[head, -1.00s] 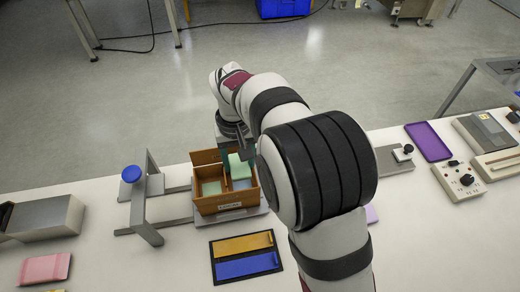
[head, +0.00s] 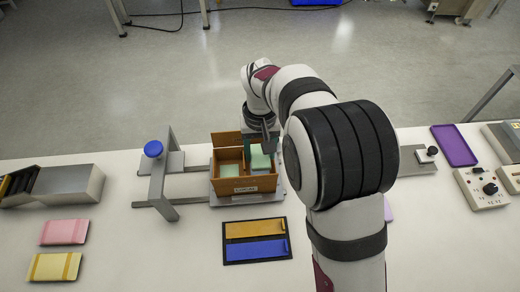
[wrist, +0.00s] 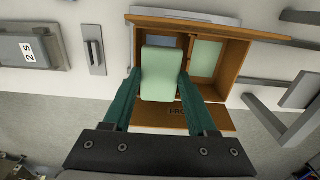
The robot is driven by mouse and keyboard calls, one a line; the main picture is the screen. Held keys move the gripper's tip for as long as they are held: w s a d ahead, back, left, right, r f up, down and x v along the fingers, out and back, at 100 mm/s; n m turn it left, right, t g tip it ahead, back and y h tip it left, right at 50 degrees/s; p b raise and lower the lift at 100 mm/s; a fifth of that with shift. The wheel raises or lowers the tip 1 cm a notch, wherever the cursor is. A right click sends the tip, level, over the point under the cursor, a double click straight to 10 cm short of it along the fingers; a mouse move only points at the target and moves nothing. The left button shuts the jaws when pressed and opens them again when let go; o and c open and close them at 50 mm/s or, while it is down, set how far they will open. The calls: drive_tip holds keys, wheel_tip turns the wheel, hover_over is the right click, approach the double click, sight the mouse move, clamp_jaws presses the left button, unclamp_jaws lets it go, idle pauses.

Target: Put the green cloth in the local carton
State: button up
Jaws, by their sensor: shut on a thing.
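The brown carton (head: 246,184) stands open on a grey plate, with a divider making two compartments. A small label is on its front, too small to read surely. My gripper (wrist: 160,78) has teal fingers shut on a pale green cloth (wrist: 162,75). The held cloth also shows in the head view (head: 261,158), at the right compartment, within or just above its opening. Another pale green piece (head: 230,171) lies in the left compartment; it shows beside the held cloth in the wrist view (wrist: 205,58). The arm partly hides the carton's right side.
A grey stand with a blue knob (head: 153,149) is left of the carton. A black tray with orange and blue packs (head: 256,249) lies in front. Pink (head: 64,232) and yellow (head: 54,267) packs lie at left. A purple tray (head: 454,145) is at right.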

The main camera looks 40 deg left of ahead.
drive_tip(key=shift+f, duration=0.1)
idle(0.4)
drive_tip(key=shift+f, duration=0.6)
drive_tip(key=o, duration=1.4)
drive_tip(key=shift+c, duration=0.2)
drive_tip(key=shift+c, duration=1.4)
